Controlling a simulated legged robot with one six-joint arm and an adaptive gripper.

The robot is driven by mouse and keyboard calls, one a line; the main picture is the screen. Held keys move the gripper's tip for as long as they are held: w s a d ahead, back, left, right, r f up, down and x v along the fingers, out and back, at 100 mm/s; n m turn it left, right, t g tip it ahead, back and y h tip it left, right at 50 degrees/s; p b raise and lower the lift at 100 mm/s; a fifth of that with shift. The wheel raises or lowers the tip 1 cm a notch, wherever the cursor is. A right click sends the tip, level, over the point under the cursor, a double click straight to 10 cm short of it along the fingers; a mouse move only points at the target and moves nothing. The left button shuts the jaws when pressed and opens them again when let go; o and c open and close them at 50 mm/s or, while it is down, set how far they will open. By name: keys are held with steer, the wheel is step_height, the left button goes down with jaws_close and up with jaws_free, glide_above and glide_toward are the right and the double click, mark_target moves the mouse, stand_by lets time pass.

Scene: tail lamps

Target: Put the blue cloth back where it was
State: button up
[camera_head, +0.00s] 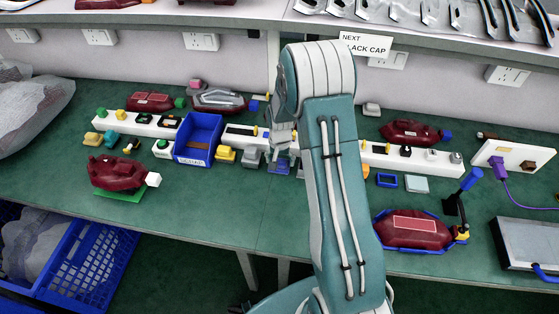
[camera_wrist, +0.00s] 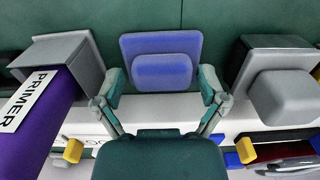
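The blue cloth (camera_wrist: 162,72) appears as a small rounded blue pad in front of a wider blue piece (camera_wrist: 160,45) in the wrist view. In the head view, a blue item (camera_head: 280,167) shows just below my gripper (camera_head: 281,147), partly hidden. In the wrist view, my gripper (camera_wrist: 161,85) is open, with one finger on each side of the blue pad. Gaps show between the fingers and the pad. I cannot tell the height between them. A blue square frame (camera_head: 379,181) lies on the bench right of my arm.
A grey block (camera_wrist: 285,97) stands right of the blue pad; a purple PRIMER container (camera_wrist: 32,115) is at left. A blue bin (camera_head: 214,137) stands left. A dark red lamp (camera_head: 413,231) lies at right.

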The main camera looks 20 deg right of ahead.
mark_target(280, 160)
steer(key=shift+d, duration=0.1)
step_height(280, 160, up, 12)
steer(key=s+a+r+n+t, duration=0.1)
steer(key=s+a+r+n, duration=0.15)
steer(key=s+r, duration=0.35)
steer(key=s+a+r+n+t, duration=0.1)
steer(key=s+a+r, duration=0.2)
steer(key=r, duration=0.6)
steer(key=s+a+r+n+t, duration=0.1)
steer(key=s+a+r, duration=0.1)
steer(key=s, duration=0.6)
steer(key=s+a+r+n+t, duration=0.2)
steer(key=s+a+r, duration=0.1)
steer(key=s, duration=0.6)
steer(key=shift+r+t, duration=0.15)
steer(key=shift+t, duration=0.15)
